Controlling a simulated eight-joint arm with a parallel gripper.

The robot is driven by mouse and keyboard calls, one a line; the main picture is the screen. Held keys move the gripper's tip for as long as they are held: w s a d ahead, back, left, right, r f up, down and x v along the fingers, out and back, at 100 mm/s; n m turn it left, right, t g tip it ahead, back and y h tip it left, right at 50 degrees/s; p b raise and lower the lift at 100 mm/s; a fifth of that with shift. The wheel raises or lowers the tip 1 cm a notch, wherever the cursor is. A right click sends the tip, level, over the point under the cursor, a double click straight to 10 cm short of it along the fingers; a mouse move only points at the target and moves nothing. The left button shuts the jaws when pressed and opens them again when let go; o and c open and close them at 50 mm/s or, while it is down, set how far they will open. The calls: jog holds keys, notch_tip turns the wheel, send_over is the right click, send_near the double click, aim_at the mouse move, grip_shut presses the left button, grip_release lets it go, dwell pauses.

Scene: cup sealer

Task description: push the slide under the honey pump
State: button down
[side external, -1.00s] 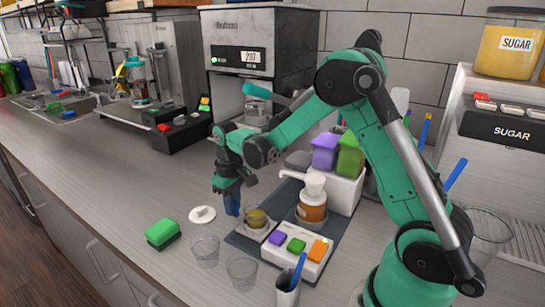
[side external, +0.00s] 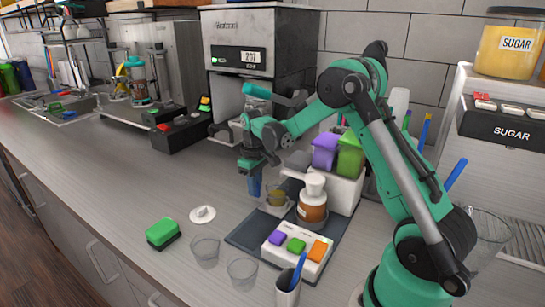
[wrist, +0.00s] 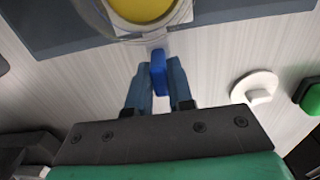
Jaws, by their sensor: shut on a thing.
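My gripper (wrist: 162,88) is shut on a small blue tab (wrist: 158,72), which looks like the slide's handle. In the side view my gripper (side external: 255,182) points down at the left of the cup. A clear cup with yellow contents (side external: 275,196) stands on the pale slide, which is mostly hidden. The cup's yellow contents (wrist: 143,8) also show at the top of the wrist view. The honey pump (side external: 313,200), an amber jar with a white top, stands just right of the cup. Whether the cup is directly below its spout cannot be told.
A dark mat (side external: 246,236) lies under the pump and a white button box (side external: 297,247). Two clear cups (side external: 205,250), a white lid (side external: 202,214) and a green sponge (side external: 163,233) sit in front.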

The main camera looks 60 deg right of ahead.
jog(key=shift+d, duration=0.25)
jog(key=c, duration=0.8)
grip_release()
jog(key=shift+r, duration=2.8)
jog(key=shift+a, duration=0.1)
jog(key=s+a+r+t, duration=0.2)
jog(key=s+a, duration=0.1)
jog(key=a, duration=0.2)
jog(key=s+a+r+t, duration=0.1)
jog(key=s+a+t, duration=0.1)
jog(key=s+a, duration=0.2)
jog(key=s+a+r+t, duration=0.2)
jog(key=s+a+t, duration=0.1)
jog(key=a, duration=0.4)
jog(key=shift+s+a+r, duration=0.15)
jog(key=shift+s+r, duration=0.15)
jog(key=shift+s, duration=0.05)
